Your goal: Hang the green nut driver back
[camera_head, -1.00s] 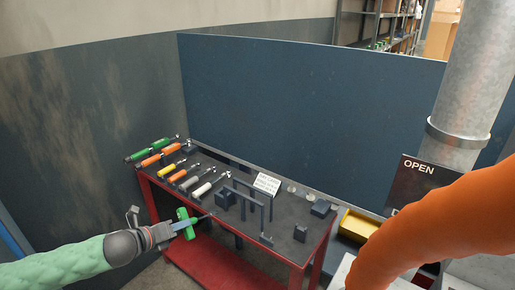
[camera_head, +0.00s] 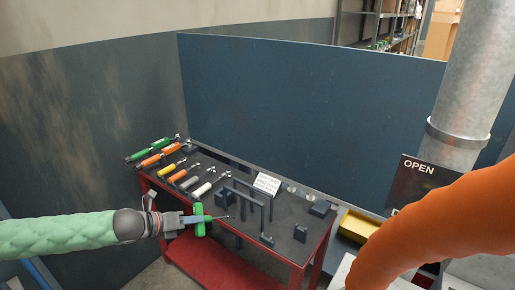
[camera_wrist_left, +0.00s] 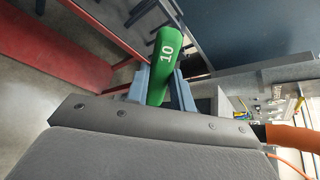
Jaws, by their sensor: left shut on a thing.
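My left gripper (camera_head: 188,220) is shut on the green nut driver (camera_head: 199,226), holding it by its handle in front of the table's near edge. Its thin shaft points right toward the dark rack (camera_head: 243,195) on the table.
A red-framed table (camera_head: 285,252) with a dark top holds several coloured-handled tools (camera_head: 185,172) in a row at its left. A white label card (camera_head: 267,184) stands behind the rack. Small dark blocks (camera_head: 300,233) and a yellow bin (camera_head: 357,225) are at the right.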

